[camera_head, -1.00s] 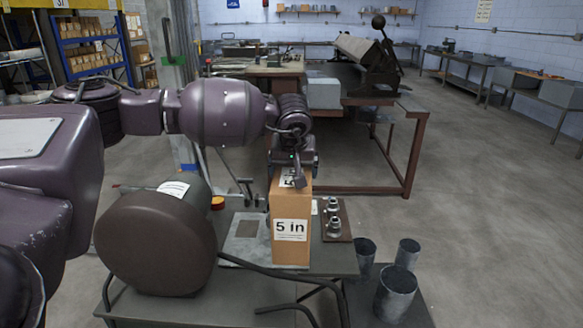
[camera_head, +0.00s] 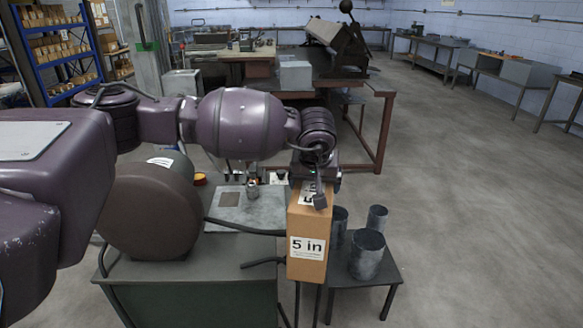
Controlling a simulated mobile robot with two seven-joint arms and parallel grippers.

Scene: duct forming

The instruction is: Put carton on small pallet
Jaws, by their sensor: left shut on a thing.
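The carton (camera_head: 307,262) is a tall tan box with a white "5 in" label, upright in the middle of the head view. My left gripper (camera_head: 317,192) is shut on its top end from above. The carton hangs beyond the right edge of the grey machine table (camera_head: 196,266), in front of a low stand. I cannot make out a small pallet in this view. My right gripper is not in view.
Several grey metal cylinders (camera_head: 366,255) stand on the low dark stand (camera_head: 384,274) right of the carton. A big brown drum-shaped machine (camera_head: 148,212) is at the left. A workbench (camera_head: 350,84) stands behind. The floor at right is clear.

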